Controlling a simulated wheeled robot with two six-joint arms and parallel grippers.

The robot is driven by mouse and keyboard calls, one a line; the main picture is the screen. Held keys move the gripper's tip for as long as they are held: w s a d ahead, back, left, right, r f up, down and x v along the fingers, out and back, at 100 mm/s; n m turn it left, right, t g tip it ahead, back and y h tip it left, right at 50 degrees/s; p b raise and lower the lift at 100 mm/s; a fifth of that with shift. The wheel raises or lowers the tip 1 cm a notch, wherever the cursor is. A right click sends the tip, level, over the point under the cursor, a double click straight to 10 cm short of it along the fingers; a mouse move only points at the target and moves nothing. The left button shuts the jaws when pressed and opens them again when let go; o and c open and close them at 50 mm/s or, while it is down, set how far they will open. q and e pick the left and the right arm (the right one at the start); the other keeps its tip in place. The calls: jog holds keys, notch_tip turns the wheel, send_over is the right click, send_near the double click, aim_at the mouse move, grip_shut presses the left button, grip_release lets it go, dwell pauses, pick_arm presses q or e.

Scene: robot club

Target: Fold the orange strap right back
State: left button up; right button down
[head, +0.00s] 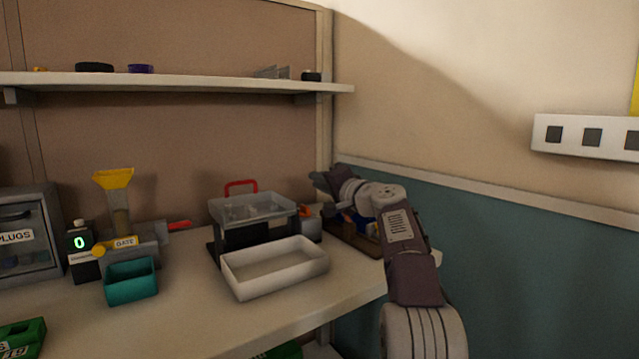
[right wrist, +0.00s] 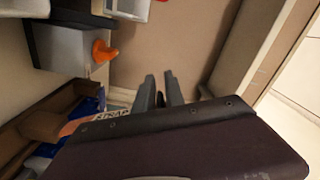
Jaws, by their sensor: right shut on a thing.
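The orange strap (right wrist: 80,123) shows in the right wrist view as a salmon-orange band beside a white label reading STRAP (right wrist: 113,113), over a brown tray (right wrist: 33,125). My right gripper (right wrist: 160,92) has its two dark fingers close together just past the label, with a narrow gap between them. It is shut on the strap, but the wrist housing hides most of the hold. In the head view my right gripper (head: 318,179) is above the back right of the bench, over the tray (head: 350,241). My left gripper is in neither view.
A grey box with an orange knob (right wrist: 104,52) stands beside the tray. A white bin (head: 276,268), a clear-topped box (head: 252,207) and a teal bin (head: 131,283) are on the bench (head: 215,322). A shelf (head: 200,82) runs above; a wall is close on the right.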

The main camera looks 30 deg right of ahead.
jog(key=c, duration=1.4)
grip_release()
jog(key=shift+a+f, duration=0.1)
jog(key=shift+f, duration=0.05)
jog(key=s+b, duration=0.2)
jog(key=s, duration=0.7)
jog(key=shift+d+b, duration=0.35)
